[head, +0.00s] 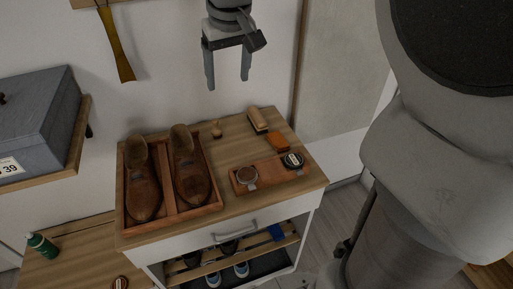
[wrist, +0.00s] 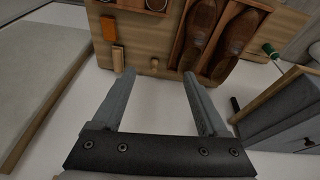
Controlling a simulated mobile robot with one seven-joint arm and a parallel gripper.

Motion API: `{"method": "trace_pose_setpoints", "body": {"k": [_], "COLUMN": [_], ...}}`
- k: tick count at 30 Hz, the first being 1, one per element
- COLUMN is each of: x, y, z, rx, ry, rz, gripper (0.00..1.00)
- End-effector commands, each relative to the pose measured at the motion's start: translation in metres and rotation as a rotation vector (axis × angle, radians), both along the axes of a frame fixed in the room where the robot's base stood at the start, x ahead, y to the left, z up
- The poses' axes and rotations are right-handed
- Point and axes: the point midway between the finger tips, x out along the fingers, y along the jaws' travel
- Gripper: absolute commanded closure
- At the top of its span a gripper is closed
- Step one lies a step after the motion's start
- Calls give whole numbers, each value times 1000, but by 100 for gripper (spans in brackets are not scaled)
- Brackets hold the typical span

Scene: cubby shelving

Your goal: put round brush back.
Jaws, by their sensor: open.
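My gripper (head: 228,82) is open and empty, in the air above and behind the brush in the head view. In the wrist view my gripper (wrist: 158,74) shows two spread fingers with nothing between them.
A divided wooden tray (head: 168,177) holds two brown shoes. A brown tray (head: 268,177) holds two round tins. A long brush (head: 258,121) and an orange block (head: 277,142) lie at the right. A shoehorn (head: 118,50) hangs on the wall; a grey box (head: 40,120) stands left.

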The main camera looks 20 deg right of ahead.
Motion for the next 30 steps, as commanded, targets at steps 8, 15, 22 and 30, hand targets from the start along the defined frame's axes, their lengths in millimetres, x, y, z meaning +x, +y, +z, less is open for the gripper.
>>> {"method": "trace_pose_setpoints", "body": {"k": [8,15,22,30], "x": [-86,-151,-189,-197], "y": [1,-1,-1,-1], "z": [-5,-31,-56,-64], "rx": [13,27,41,45], "ry": [-81,-146,-185,-192], "rz": [-33,-67,-84,-89], "gripper": [24,24,24,24]}}
